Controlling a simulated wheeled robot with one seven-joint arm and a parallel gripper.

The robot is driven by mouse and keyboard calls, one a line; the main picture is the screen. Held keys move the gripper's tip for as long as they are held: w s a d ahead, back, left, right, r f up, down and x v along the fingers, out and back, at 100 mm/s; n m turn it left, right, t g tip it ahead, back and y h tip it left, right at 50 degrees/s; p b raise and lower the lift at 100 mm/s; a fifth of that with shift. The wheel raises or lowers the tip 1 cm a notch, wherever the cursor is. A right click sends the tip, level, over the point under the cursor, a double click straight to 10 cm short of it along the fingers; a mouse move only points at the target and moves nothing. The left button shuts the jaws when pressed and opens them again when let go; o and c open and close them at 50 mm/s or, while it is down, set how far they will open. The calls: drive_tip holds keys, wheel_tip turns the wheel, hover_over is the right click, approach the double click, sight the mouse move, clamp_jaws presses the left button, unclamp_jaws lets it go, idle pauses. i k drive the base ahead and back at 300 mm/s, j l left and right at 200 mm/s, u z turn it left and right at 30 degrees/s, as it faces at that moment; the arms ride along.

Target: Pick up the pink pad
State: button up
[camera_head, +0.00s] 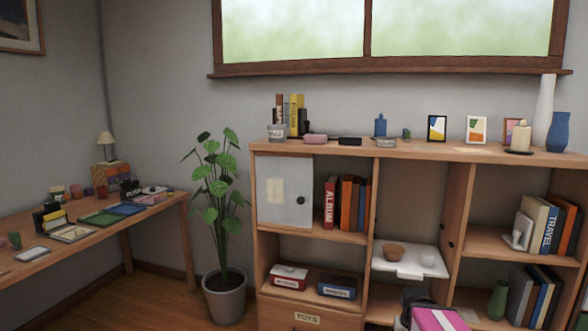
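A small, low pink pad (315,139) lies on top of the wooden bookcase, toward its left end. It sits between a grey pot (277,132) and a flat black block (350,141). A second flat pink item (147,199) lies on the desk at the left, by the blue tray; it is too small to tell what it is. No gripper fingers can be made out. A dark part with a magenta and white piece shows at the bottom edge, cut off by the frame; I cannot tell what it is.
The bookcase top (420,151) also bears books, a grey dish (386,142), picture frames, a candle and vases. A potted plant (224,286) stands between the bookcase and the crowded desk (75,249). A window sill (390,70) runs above.

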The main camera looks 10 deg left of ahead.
sight(316, 138)
drive_tip(key=l+u, duration=0.1)
drive_tip(key=u, duration=0.25)
drive_tip(key=k+l+u, duration=0.1)
drive_tip(key=u, duration=0.25)
drive_tip(key=l+u, duration=0.1)
drive_tip(key=u, duration=0.25)
drive_tip(key=k, duration=0.05)
